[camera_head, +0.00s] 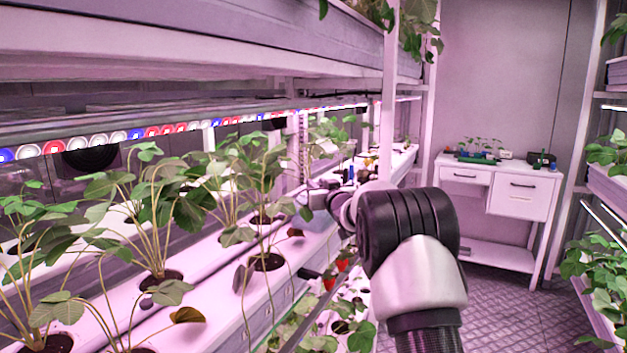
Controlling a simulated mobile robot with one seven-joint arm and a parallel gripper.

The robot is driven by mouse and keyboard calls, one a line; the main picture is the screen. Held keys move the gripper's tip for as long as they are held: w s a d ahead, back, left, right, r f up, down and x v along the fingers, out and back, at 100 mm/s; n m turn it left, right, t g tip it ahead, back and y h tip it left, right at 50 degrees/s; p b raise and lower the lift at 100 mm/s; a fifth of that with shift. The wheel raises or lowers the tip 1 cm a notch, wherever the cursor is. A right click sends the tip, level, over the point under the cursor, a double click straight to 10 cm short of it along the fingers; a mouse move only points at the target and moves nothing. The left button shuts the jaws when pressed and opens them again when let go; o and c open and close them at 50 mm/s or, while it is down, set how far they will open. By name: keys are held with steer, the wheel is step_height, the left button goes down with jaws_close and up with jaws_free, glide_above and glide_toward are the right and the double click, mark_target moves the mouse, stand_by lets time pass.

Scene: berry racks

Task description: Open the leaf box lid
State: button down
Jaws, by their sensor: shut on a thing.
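My arm rises from the bottom right and reaches forward along the left rack. Its far end, with my gripper (319,199), is small and dark beside the plants. The fingers are hard to make out among the leaves and arm links. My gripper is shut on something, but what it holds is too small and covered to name. I cannot make out the leaf box or its lid; my arm covers part of the rack's far end.
Leafy plants (160,215) grow from holes in a white trough (225,300) on the left. A white cabinet (520,195) with small plants stands at the back. Another rack (606,190) is on the right. The aisle floor (515,310) is clear.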

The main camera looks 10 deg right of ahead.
steer(key=c, duration=1.5)
jaws_free()
steer(key=shift+c, duration=0.2)
steer(key=s+d, duration=0.2)
steer(key=s, duration=1.5)
steer(key=shift+d, duration=0.35)
steer(key=shift+s, duration=0.1)
